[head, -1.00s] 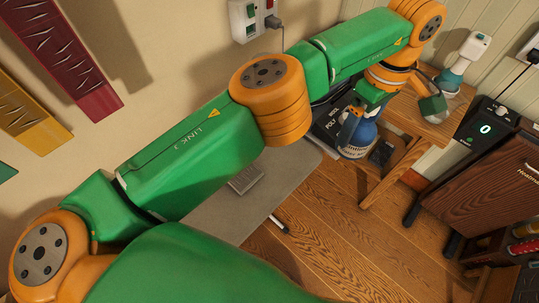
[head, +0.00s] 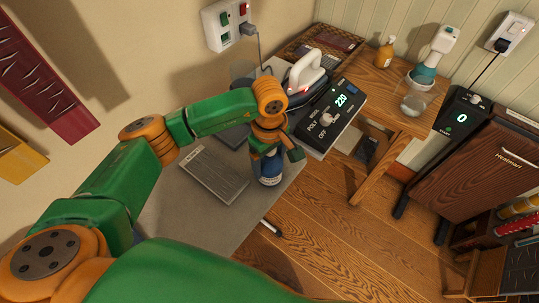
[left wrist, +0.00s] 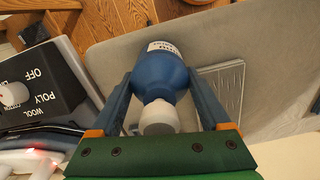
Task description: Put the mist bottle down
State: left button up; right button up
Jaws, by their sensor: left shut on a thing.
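The mist bottle (head: 270,174) is blue with a pale label and looks upright at the right part of the grey ironing surface (head: 190,213), near its edge. I cannot tell whether its base touches the surface. My left gripper (head: 264,153) is shut on it from above. In the left wrist view the bottle (left wrist: 160,72) and its white cap sit between the two fingers of my left gripper (left wrist: 159,92). My right gripper is out of view.
A ribbed grey pad (head: 213,174) lies left of the bottle. The iron (head: 307,72) and its black control box (head: 328,117), reading 220, stand behind and right. A wooden stand (head: 384,101) holds a steamer (head: 438,50).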

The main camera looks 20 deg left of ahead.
pick_arm(q)
jog(key=shift+f+b, duration=0.15)
jog(key=shift+b, duration=0.15)
jog(key=o, duration=1.6)
jog(key=shift+r+p, duration=0.35)
notch_tip(320, 180, up, 4)
jog(key=shift+r+b, duration=0.25)
jog(key=shift+b, duration=0.95)
notch_tip(320, 180, up, 7)
jog(key=shift+d+f+b, duration=0.1)
jog(key=shift+b, duration=0.3)
jog(key=shift+r, duration=0.2)
